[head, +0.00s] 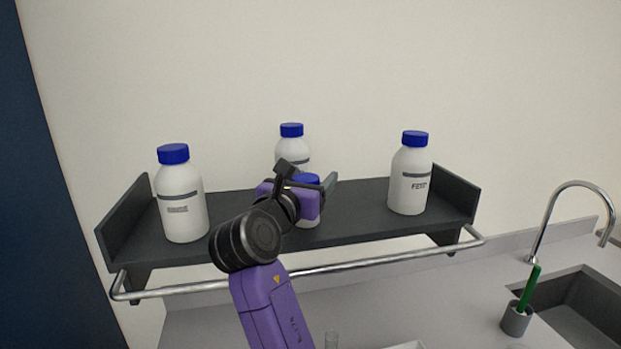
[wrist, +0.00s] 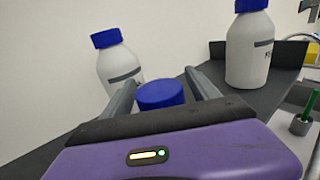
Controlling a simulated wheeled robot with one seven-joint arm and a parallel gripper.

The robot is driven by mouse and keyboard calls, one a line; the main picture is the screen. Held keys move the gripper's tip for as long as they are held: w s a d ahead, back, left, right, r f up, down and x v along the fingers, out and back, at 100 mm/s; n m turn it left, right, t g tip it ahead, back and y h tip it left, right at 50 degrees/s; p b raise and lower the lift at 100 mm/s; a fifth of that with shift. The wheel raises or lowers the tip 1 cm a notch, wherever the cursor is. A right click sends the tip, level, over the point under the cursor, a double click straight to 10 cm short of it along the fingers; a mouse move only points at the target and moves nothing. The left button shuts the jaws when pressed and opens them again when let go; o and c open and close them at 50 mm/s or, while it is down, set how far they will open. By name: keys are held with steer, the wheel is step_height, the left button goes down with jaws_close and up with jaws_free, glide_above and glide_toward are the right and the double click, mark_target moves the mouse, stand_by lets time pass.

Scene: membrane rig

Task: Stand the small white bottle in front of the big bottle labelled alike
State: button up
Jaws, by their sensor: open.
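The small white bottle with a blue cap (head: 309,222) is on the dark shelf, in front of the middle big bottle (head: 291,148). In the wrist view its blue cap (wrist: 160,94) lies between the two fingers of my gripper (wrist: 161,80). My gripper is open, with a finger on each side of the small bottle; contact cannot be told. The left big bottle (head: 182,210) and the right big bottle (head: 409,182) stand upright, each with a printed label too small to read surely. My gripper hides the small bottle's label and most of the middle big bottle's front.
The shelf (head: 355,200) has raised end walls and a metal rail (head: 380,262) along its front. Bare shelf lies on both sides of the middle bottle. Below right are a counter, a sink (head: 575,305), a tap (head: 545,225) and a grey cup (head: 516,319) holding a green item.

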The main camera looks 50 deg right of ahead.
steer(key=shift+a+r, duration=0.1)
steer(key=b+v, duration=0.3)
steer(key=v, duration=0.9)
